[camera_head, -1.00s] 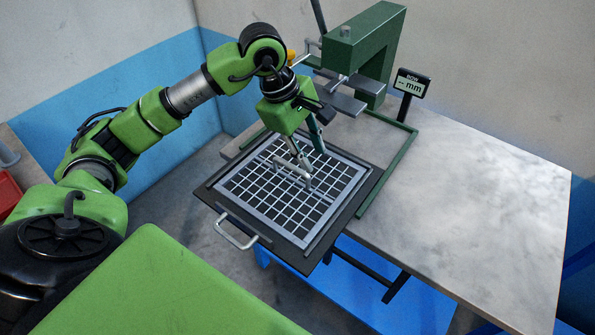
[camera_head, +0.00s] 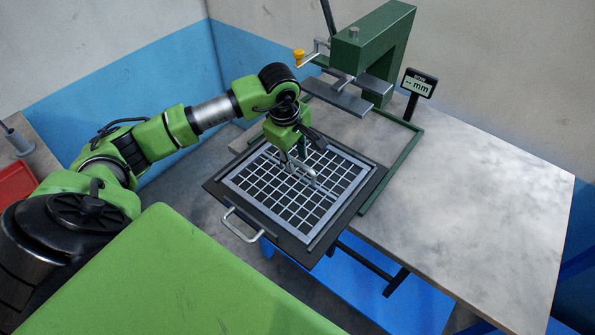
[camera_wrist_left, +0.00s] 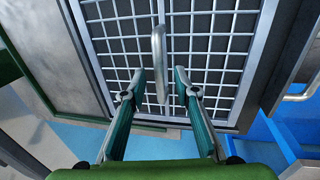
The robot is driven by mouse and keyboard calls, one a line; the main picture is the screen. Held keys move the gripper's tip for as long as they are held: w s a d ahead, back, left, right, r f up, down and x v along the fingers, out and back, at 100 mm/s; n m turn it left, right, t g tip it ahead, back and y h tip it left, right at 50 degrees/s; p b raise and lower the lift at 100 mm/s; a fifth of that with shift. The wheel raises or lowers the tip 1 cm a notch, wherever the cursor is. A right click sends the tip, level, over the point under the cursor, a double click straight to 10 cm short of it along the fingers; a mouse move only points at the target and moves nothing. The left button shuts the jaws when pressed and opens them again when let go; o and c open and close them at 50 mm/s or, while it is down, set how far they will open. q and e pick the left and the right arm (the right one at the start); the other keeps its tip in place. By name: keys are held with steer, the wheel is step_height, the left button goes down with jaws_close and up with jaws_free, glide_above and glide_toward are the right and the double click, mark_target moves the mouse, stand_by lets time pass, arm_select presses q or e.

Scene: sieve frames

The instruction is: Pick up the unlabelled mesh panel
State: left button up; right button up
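The mesh panel (camera_head: 345,205) is a light grey square frame with a wire grid and a bar handle (camera_wrist_left: 159,65) across its middle. It lies flat in a dark tray (camera_head: 215,190) at the table's near-left edge. I see no label on it. My left gripper (camera_head: 297,168) points down over the panel's middle. In the left wrist view its two fingers (camera_wrist_left: 159,85) are apart, one on each side of the handle, with gaps showing. The fingers partly hide the handle in the head view. My right gripper is not in view.
A green press (camera_head: 378,45) with a crank stands behind the tray. A small display (camera_head: 418,84) reading "NOW -- mm" stands beside it. The tray has a pale pull handle (camera_head: 243,228). The table (camera_head: 480,200) is clear on the right.

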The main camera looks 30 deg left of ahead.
mark_target(297, 162)
arm_select(q)
steer(key=shift+w+f+p, duration=0.2)
steer(key=shift+f, duration=0.6)
steer(key=shift+w+f+p, duration=0.15)
steer(key=shift+w+f, duration=0.05)
steer(key=shift+f, duration=0.55)
jaws_close()
steer(key=shift+r, duration=0.1)
steer(key=shift+w, duration=0.1)
